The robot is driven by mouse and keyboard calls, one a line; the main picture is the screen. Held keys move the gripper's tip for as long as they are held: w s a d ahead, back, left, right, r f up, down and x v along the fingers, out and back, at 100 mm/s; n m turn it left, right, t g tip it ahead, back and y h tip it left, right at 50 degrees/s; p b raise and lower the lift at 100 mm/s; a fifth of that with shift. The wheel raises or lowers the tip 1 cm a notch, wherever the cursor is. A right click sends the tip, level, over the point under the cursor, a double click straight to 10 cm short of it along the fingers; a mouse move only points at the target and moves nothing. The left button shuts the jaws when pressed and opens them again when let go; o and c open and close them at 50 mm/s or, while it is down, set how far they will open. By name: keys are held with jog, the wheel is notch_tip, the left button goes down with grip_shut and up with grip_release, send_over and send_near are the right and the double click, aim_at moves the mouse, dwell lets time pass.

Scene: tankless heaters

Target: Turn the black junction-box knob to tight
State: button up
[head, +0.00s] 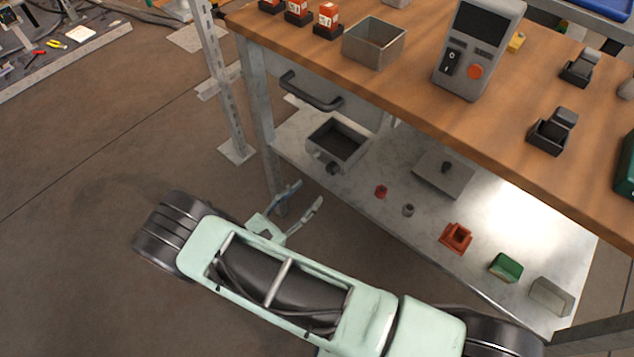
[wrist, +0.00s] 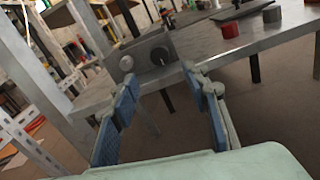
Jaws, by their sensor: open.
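The junction box (head: 353,134) is a grey open-topped box on the lower metal shelf, near the shelf's left front edge. Its black knob (head: 333,168) sticks out of the front wall; in the wrist view the knob (wrist: 161,56) shows beside a round light-grey fitting (wrist: 126,63). The knob's exact setting cannot be read. My gripper (head: 309,194) is open and empty, in front of the shelf edge and apart from the box. In the wrist view my gripper (wrist: 160,77) has blue-padded fingers spread, with the box front beyond and between the fingertips.
The lower shelf (head: 380,205) also holds a red cap (head: 381,191), a grey cap (head: 408,210), a flat plate with a black knob (head: 430,175) and several small blocks. The wooden workbench top (head: 420,85) overhangs it. A table leg (head: 260,130) stands left of the box. Floor in front is clear.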

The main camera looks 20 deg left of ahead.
jog(key=shift+v, duration=1.35)
